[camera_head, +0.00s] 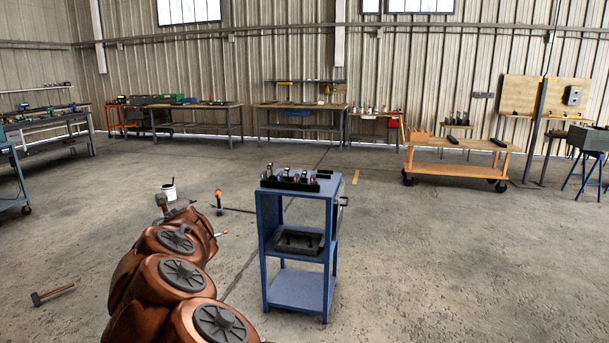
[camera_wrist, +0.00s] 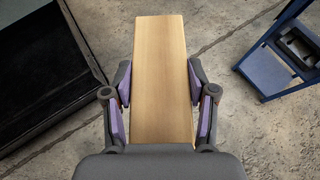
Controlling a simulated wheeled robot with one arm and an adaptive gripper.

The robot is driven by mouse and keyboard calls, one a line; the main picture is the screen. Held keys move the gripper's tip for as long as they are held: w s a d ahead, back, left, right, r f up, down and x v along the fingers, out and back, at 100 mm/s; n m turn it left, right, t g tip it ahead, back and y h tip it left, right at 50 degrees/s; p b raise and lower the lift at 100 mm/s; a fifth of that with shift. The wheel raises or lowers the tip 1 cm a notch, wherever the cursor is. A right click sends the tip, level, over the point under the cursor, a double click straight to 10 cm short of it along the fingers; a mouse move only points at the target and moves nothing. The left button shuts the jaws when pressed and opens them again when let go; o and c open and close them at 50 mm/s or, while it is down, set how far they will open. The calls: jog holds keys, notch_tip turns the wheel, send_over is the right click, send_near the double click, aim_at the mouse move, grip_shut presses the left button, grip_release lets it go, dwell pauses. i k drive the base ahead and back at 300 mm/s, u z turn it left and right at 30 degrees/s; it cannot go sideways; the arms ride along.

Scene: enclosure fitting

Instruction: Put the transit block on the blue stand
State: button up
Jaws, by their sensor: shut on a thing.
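The transit block (camera_wrist: 160,48), a long pale wooden block, is between the fingers of my gripper (camera_wrist: 162,88) in the wrist view. The fingers press its two long sides, and its far end points up the picture. I do not make out the block in the head view, where my arm hides part of the floor. The blue stand (camera_head: 298,292) is right of my arm in the head view. Its corner also shows at the upper right of the wrist view (camera_wrist: 270,72), apart from the block.
The stand's top bears a black rack (camera_head: 289,183) with several upright pieces. A black tray (camera_head: 300,242) lies on its middle shelf. A wooden cart (camera_head: 457,170) stands farther right. Open floor surrounds the stand.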

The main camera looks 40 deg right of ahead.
aim_at(292, 173)
jog(key=z, duration=0.75)
jog(key=i, duration=1.2)
jog(key=z, duration=0.7)
jog(key=i, duration=1.5)
jog(key=u, duration=0.8)
jog(key=i, duration=0.8)
jog(key=u, duration=0.45)
